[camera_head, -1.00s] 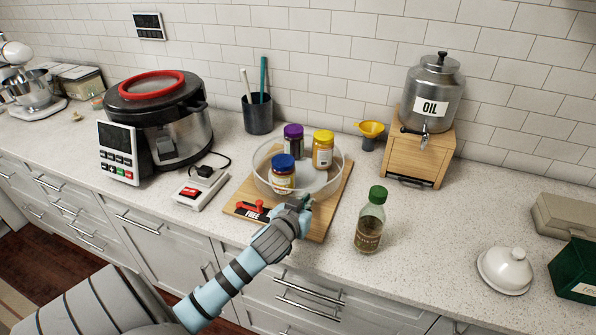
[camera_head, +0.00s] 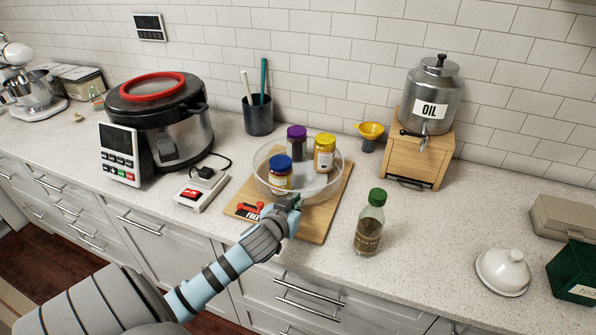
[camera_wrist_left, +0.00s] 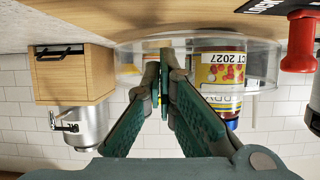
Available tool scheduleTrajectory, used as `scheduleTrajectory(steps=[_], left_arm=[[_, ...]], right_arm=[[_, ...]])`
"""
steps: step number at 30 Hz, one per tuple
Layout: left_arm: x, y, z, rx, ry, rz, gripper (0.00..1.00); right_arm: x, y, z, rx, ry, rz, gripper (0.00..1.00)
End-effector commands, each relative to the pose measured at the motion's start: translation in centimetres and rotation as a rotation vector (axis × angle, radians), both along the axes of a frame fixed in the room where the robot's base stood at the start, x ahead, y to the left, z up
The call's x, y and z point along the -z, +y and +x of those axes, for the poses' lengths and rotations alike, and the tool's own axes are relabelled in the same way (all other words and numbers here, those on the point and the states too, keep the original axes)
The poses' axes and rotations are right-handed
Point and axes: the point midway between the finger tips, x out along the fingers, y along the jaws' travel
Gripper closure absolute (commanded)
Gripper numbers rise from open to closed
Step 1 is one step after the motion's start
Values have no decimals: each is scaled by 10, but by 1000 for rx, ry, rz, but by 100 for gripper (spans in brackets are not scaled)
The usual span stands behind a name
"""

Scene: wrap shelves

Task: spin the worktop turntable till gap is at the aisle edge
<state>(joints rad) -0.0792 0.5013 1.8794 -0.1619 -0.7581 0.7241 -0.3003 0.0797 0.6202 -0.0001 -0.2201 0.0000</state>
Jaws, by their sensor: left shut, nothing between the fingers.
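The turntable (camera_head: 320,187) is a clear round tray with a raised rim on a wooden board (camera_head: 323,223). It carries a blue-lidded jar (camera_head: 280,178) at front left, a purple-lidded jar (camera_head: 297,145) at the back and a yellow-lidded jar (camera_head: 325,155) at back right. The front-right stretch of the tray is empty. My left gripper (camera_head: 291,201) is shut and empty at the front rim, just right of the blue-lidded jar; whether it touches the rim is unclear. The left wrist view shows its fingers (camera_wrist_left: 161,85) against the rim. My right gripper is not in view.
A green-capped bottle (camera_head: 369,225) stands to the right, near the counter edge. A switch box (camera_head: 200,193), a cooker (camera_head: 165,125) and an oil dispenser (camera_head: 428,100) stand around. Counter between bottle and white dish (camera_head: 504,270) is clear.

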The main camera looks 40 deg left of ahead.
Motion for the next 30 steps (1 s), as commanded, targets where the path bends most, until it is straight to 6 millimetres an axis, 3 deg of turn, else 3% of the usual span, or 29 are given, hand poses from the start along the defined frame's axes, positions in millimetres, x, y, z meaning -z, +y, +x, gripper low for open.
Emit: scheduleTrajectory(steps=[30], left_arm=[[0,20,-11,1,-1,0,100]], right_arm=[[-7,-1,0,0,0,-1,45]])
